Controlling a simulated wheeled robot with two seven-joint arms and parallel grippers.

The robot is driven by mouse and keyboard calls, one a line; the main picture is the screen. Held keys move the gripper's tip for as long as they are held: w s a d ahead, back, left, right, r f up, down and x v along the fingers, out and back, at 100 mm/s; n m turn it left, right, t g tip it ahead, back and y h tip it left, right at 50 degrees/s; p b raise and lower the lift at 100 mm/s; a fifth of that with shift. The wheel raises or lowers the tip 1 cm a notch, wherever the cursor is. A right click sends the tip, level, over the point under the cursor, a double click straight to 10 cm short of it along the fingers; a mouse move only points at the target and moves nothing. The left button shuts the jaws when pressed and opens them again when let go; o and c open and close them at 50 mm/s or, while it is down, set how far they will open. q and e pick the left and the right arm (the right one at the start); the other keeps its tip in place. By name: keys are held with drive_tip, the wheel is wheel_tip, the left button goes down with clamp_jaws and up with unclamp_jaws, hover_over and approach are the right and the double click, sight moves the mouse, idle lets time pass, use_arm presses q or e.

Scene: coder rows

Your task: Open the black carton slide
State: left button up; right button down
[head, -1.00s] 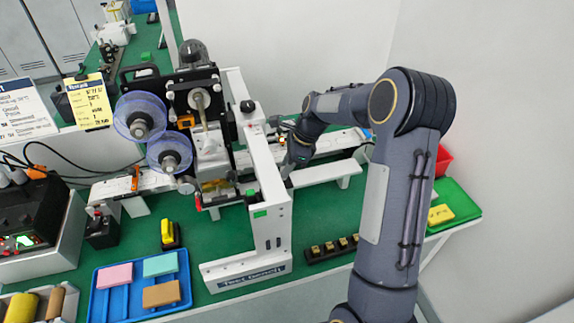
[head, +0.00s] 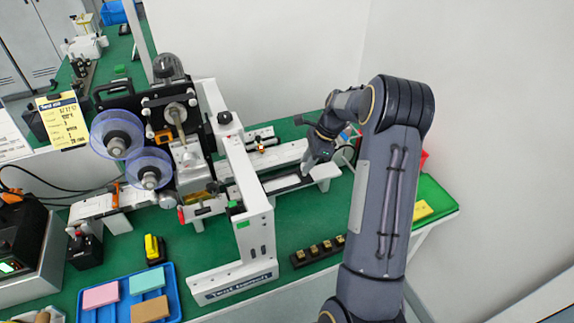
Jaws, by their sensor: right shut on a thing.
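The coder machine (head: 245,190) stands on the green bench, with a white frame and a white rail (head: 325,172) running out to its right. A dark strip, which looks like the black carton slide (head: 283,184), lies along this rail just right of the frame. My right gripper (head: 306,171) reaches down at the right end of the strip and is shut on it. The fingertips are small and partly hidden, so the exact grip is unclear. My left gripper is not in view.
Two clear blue reels (head: 117,135) sit on the machine's left. A blue tray (head: 168,301) with colored blocks and a yellow-black item (head: 154,249) are in front. A dark strip with several brass pieces (head: 320,250) lies right of the frame. A green tray (head: 437,200) is at the right edge.

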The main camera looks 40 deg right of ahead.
drive_tip(key=d, duration=0.2)
drive_tip(key=s+d, duration=0.1)
drive_tip(key=d, duration=0.3)
drive_tip(key=shift+s+d+p, duration=0.3)
drive_tip(key=shift+d+p, duration=0.1)
drive_tip(key=c, duration=1.2)
unclamp_jaws()
drive_tip(key=v, duration=0.8)
drive_tip(key=shift+b, duration=0.45)
